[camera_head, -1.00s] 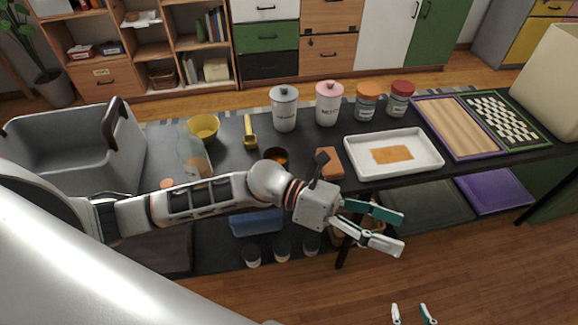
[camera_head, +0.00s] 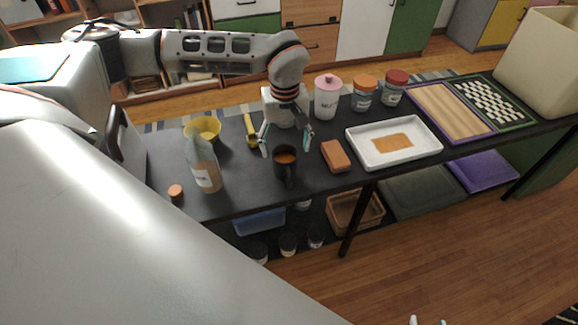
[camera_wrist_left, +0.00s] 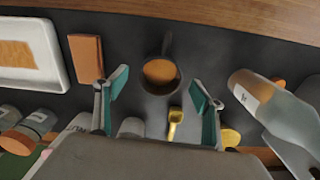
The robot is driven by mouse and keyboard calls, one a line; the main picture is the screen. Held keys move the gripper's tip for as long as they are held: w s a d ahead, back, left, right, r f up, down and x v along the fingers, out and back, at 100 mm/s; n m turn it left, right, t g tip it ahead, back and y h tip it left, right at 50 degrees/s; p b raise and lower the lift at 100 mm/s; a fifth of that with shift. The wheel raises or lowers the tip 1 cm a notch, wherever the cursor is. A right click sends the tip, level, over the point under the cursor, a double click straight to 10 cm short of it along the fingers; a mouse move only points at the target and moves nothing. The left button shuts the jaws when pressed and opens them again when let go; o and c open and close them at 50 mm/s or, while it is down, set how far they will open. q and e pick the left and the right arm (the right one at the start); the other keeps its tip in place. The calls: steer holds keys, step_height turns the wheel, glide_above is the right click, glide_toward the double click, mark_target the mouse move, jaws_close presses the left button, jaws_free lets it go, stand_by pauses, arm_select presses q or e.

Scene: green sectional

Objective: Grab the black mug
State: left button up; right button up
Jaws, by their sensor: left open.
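The black mug (camera_head: 286,167) stands upright on the dark table in the head view, with an orange-brown surface inside and its handle toward the front edge. It also shows in the left wrist view (camera_wrist_left: 161,75), ahead of and between the fingers. My left gripper (camera_head: 285,143) is open, pointing down just behind the mug, its fingers spread to either side. In the left wrist view the left gripper (camera_wrist_left: 158,92) has nothing between its fingertips that touches them. Of my right gripper only fingertips (camera_head: 427,321) show at the bottom edge of the head view.
An orange-brown block (camera_head: 336,156) lies right of the mug, beside a white tray (camera_head: 436,150). A bottle (camera_head: 204,168) stands left. A yellow scoop (camera_head: 250,128) and yellow cup (camera_head: 207,130) lie behind-left. A pink-lidded canister (camera_head: 326,98) stands close behind-right of the gripper.

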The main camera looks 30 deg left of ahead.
mark_target(286, 164)
arm_select(q)
step_height(286, 164, down, 8)
steer(key=shift+s+r, duration=0.15)
steer(key=shift+r, duration=0.2)
steer(key=c, duration=1.6)
